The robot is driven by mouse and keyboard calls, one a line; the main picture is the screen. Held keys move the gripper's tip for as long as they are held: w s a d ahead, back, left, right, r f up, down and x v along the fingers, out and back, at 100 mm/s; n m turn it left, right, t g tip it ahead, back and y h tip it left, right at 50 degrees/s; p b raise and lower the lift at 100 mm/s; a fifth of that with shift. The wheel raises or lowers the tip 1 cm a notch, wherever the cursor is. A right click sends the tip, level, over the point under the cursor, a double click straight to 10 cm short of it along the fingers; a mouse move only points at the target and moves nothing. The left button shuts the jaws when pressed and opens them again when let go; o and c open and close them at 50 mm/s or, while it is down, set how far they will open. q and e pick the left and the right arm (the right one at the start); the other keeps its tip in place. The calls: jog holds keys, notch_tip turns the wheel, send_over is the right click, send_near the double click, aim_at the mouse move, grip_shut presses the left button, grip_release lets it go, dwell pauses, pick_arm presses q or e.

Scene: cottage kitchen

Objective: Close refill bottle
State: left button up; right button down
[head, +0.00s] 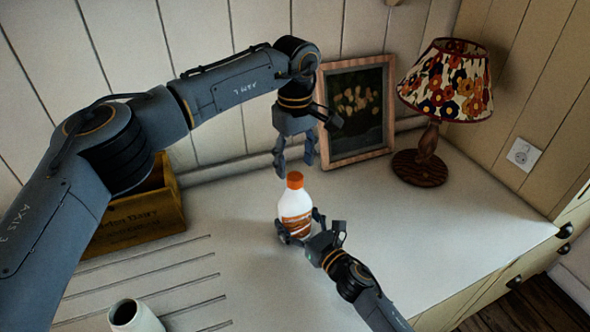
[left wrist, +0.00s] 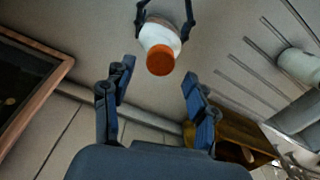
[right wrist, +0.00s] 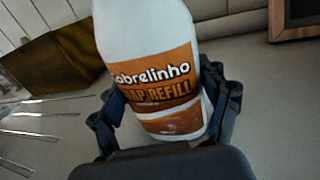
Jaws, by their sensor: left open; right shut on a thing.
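The white refill bottle (head: 295,211) stands upright on the worktop, with an orange cap (head: 295,180) on its top. Its orange and brown label shows close up in the right wrist view (right wrist: 165,90). My right gripper (head: 302,227) is shut around the lower part of the bottle. My left gripper (head: 294,163) is open, pointing down just above the cap, with nothing between its fingers. In the left wrist view the cap (left wrist: 160,60) lies beyond the open fingertips, apart from them. Whether the cap is fully seated, I cannot tell.
A wooden crate (head: 140,215) stands at the left, behind drainer grooves in the worktop. A white container (head: 135,316) is at the front left. A framed picture (head: 356,110) and a lamp (head: 430,160) stand at the back. The worktop (head: 430,235) at the right is clear.

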aim_at(295, 176)
pick_arm(q)
jog(key=shift+r, duration=0.35)
jog(key=shift+c, duration=0.4)
jog(key=n, duration=0.6)
jog(key=shift+r, duration=0.4)
jog(key=n, duration=0.3)
jog(key=r+n, duration=0.1)
jog(key=n, duration=0.8)
jog(key=shift+r, duration=0.4)
jog(key=n, duration=0.6)
jog(key=shift+r+n, duration=0.3)
jog(key=shift+r, duration=0.1)
jog(key=shift+f, duration=4)
